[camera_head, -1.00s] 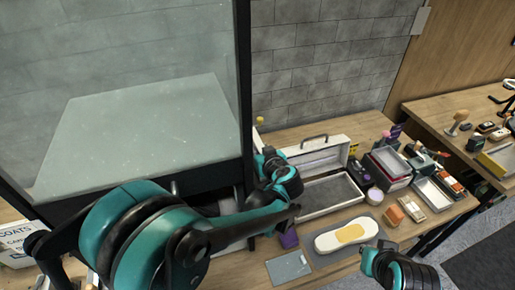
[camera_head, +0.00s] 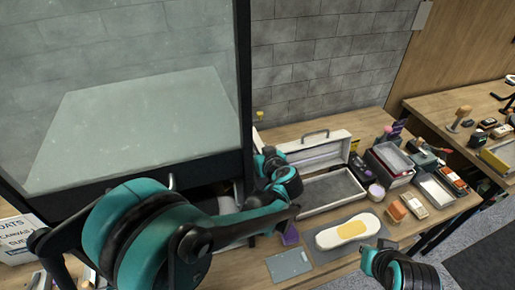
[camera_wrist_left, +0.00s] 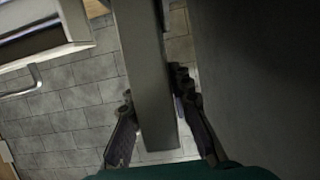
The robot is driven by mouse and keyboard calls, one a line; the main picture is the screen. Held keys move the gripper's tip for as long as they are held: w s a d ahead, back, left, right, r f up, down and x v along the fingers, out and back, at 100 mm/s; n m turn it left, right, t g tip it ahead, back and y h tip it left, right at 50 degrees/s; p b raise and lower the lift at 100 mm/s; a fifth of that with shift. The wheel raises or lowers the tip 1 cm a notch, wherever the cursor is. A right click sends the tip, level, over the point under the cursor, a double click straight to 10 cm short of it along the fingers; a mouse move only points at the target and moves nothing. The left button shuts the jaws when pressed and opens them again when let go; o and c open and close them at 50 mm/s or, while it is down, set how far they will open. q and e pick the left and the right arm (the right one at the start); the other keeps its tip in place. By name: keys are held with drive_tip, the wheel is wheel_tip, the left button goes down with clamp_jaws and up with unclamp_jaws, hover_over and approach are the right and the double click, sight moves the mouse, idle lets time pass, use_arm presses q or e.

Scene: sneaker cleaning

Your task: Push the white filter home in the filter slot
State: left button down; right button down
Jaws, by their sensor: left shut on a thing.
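My left gripper (camera_wrist_left: 160,140) has its two dark fingers on either side of a long, flat-sided grey slab (camera_wrist_left: 146,75). I take this slab to be the white filter, in shadow and seen nearly edge-on. It runs beside the dark side of the cabinet (camera_wrist_left: 255,80). In the head view my left arm crosses in front of the glass-fronted cabinet (camera_head: 243,90), and the left wrist is at its right side. The fingers, the filter and the filter slot are hidden there. Part of my right arm's end shows at lower right; its fingers cannot be made out.
An open white toolbox (camera_head: 318,147) stands right of the cabinet. Several boxes and small items crowd the bench's right part.

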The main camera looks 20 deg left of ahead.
use_arm(q)
drive_tip(key=shift+f+b, duration=0.55)
drive_tip(key=shift+f, duration=0.15)
drive_tip(key=c, duration=1.3)
unclamp_jaws()
drive_tip(key=shift+d, duration=0.1)
drive_tip(key=v, duration=1.2)
drive_tip(key=shift+f, duration=0.1)
